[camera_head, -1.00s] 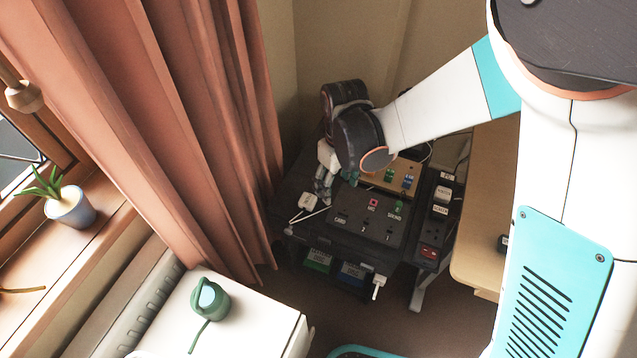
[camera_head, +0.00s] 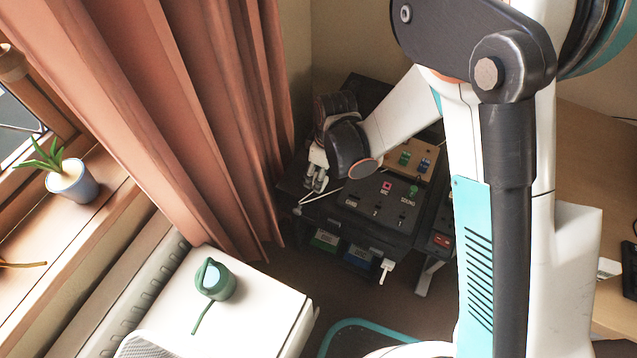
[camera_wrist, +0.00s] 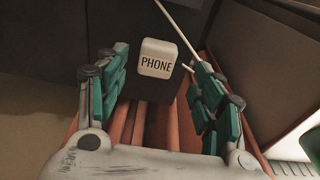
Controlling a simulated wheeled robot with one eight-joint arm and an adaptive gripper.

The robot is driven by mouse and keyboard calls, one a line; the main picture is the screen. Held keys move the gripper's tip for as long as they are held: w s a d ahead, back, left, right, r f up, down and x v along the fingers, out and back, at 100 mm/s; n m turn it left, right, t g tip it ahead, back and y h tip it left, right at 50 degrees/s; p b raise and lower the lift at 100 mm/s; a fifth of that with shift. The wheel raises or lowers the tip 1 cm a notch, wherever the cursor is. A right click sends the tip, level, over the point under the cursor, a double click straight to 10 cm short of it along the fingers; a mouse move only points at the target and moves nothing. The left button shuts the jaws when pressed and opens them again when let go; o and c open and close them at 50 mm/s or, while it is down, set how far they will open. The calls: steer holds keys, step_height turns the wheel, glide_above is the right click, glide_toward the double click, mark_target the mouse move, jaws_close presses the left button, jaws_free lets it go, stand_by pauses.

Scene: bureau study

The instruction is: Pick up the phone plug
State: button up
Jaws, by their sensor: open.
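The phone plug (camera_wrist: 158,58) is a white block labelled PHONE in the wrist view. It sits ahead, between the two green-padded fingers of my gripper (camera_wrist: 162,68), with a gap on each side. A pale cable (camera_wrist: 177,28) runs past its right side. In the head view my gripper (camera_head: 316,180) points down over the left edge of the dark panel (camera_head: 352,218). The plug is mostly or wholly hidden behind the fingers there. My gripper is open and empty.
The panel carries labelled switches and red and green parts. A white plug (camera_head: 386,268) hangs at its front. The pink curtain (camera_head: 215,130) is close on the left. A wooden desk (camera_head: 585,150) is at right.

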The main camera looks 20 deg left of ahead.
steer(key=shift+w+a+f+b, duration=0.15)
steer(key=shift+f+b, duration=0.35)
steer(key=shift+f, duration=0.4)
steer(key=shift+a+f+b, duration=0.15)
steer(key=shift+f+b, duration=0.35)
steer(key=shift+f, duration=0.35)
steer(key=shift+w+a+f+b, duration=0.15)
steer(key=shift+f+b, duration=0.35)
steer(key=shift+f, duration=0.4)
steer(key=shift+r, duration=0.1)
steer(key=shift+c, duration=0.6)
steer(key=c, duration=1)
